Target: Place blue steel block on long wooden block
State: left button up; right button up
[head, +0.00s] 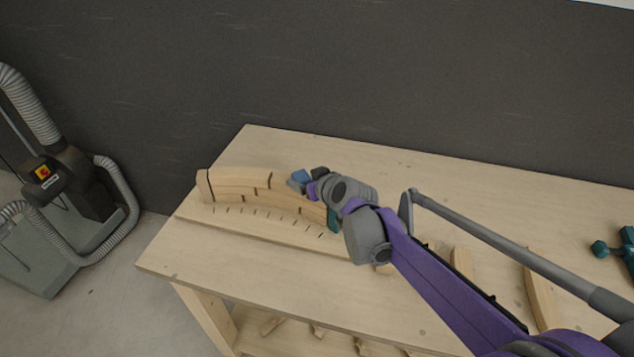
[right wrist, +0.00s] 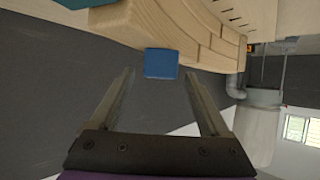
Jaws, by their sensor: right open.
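The blue steel block (head: 301,176) is small and sits at the right end of the upper curved wood in the head view, partly hidden by my right gripper. The right wrist view shows it (right wrist: 161,63) against the edge of the long wooden block (right wrist: 150,25); I cannot tell how much of it rests on the wood. The long wooden block (head: 240,178) is pale, curved and layered on the bench. My right gripper (right wrist: 160,76) is open, with its two fingers apart on either side of the blue block, neither visibly touching it. My left gripper is out of view.
A slotted wooden base (head: 250,227) lies under the curved wood on the workbench (head: 300,275). A teal piece (head: 333,220) stands at the wood's right end. Loose wooden pieces (head: 541,300) and teal tools (head: 610,247) lie to the right. The bench's front left is clear.

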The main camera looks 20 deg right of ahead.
jog(key=v, duration=0.9)
jog(key=s+f+g, duration=0.2)
jog(key=s+f, duration=0.3)
jog(key=s, duration=0.3)
jog(key=s+a+f+m+g+h, duration=0.1)
jog(key=s+f+g, duration=0.1)
jog(key=s+f, duration=0.3)
jog(key=s+f+m+g+h, duration=0.1)
jog(key=s+f, duration=0.4)
jog(key=s, duration=0.7)
jog(key=shift+a+g+p, duration=0.2)
jog(key=shift+g+p, duration=0.15)
jog(key=shift+g, duration=0.45)
